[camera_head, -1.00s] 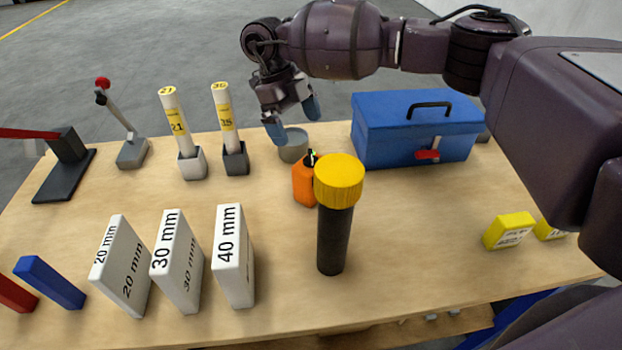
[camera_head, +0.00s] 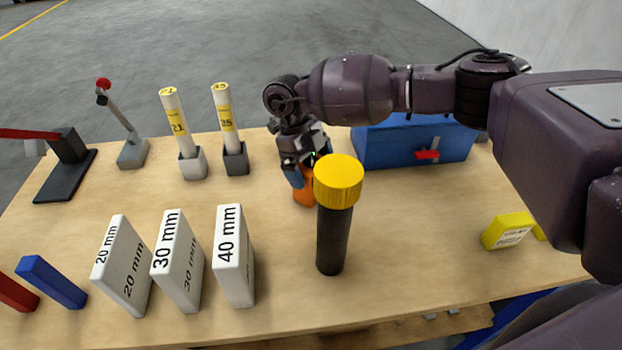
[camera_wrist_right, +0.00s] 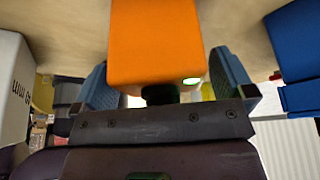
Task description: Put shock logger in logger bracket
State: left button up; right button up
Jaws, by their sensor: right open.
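The shock logger appears to be the orange block (camera_head: 304,195) with a small green light, on the bench behind the black cylinder with a yellow cap. It also fills the top middle of the right wrist view (camera_wrist_right: 155,42). My right gripper (camera_head: 310,168) is open around it from above, a blue finger on each side, with gaps visible in the wrist view. The gripper and the yellow cap hide part of the block. I cannot pick out the logger bracket with certainty. My left gripper is not in view.
The black cylinder with a yellow cap (camera_head: 334,235) stands close in front of the block. A blue toolbox (camera_head: 390,145) is behind right. White gauge blocks (camera_head: 235,255) and tubes in holders (camera_head: 236,160) stand left. A yellow block (camera_head: 508,231) lies right. The front right bench is clear.

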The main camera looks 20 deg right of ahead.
jog(key=shift+r, duration=0.1)
jog(key=c, duration=1.1)
